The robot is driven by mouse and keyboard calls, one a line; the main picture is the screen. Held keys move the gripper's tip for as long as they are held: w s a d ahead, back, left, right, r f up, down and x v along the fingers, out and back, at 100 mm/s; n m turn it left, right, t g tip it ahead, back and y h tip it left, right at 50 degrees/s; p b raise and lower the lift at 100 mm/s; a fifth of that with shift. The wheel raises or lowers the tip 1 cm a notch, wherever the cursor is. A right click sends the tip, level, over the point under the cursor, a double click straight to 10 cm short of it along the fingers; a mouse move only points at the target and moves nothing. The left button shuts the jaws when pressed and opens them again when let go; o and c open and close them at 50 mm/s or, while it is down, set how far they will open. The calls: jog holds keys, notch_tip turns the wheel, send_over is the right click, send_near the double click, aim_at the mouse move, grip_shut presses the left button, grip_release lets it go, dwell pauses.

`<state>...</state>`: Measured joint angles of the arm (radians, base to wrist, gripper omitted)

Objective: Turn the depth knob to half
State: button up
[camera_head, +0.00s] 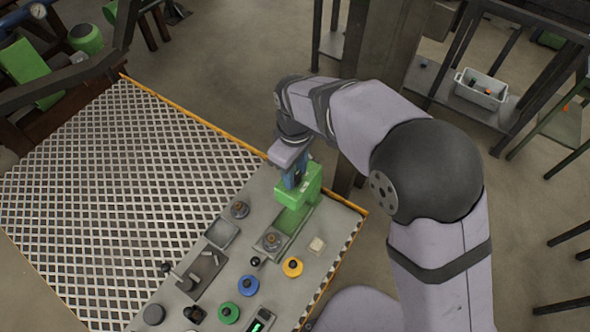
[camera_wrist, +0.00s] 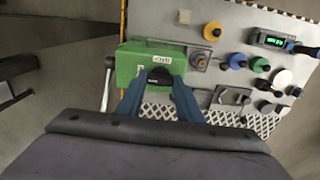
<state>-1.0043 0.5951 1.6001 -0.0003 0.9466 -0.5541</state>
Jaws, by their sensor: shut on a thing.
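A green box (camera_wrist: 130,62) on the grey panel carries a small white label that is too blurred to read. A black knob (camera_wrist: 160,77) sits on the box; it appears to be the depth knob. My gripper (camera_wrist: 160,84) has its two blue fingers on either side of this knob and is shut on it. In the head view the gripper (camera_head: 294,179) reaches down onto the green box (camera_head: 297,194), and the knob is hidden there. I cannot make out a pointer or scale marks, so the knob's setting does not show.
The grey panel (camera_head: 260,207) also holds blue (camera_head: 248,286), green (camera_head: 228,313) and yellow (camera_head: 292,267) round knobs beside the box. A display (camera_wrist: 271,40) with green digits is at its far end. A metal grating (camera_head: 120,190) lies to the left.

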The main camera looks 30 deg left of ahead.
jog(key=shift+m, duration=0.3)
jog(key=m, duration=0.3)
jog(key=shift+r+m, duration=0.1)
jog(key=shift+m, duration=0.2)
jog(key=m, duration=0.4)
jog(key=shift+m+p, duration=0.3)
jog(key=m, duration=0.4)
jog(key=shift+w+a+m, duration=0.1)
jog(key=shift+m, duration=2.4)
jog(key=o, duration=1.1)
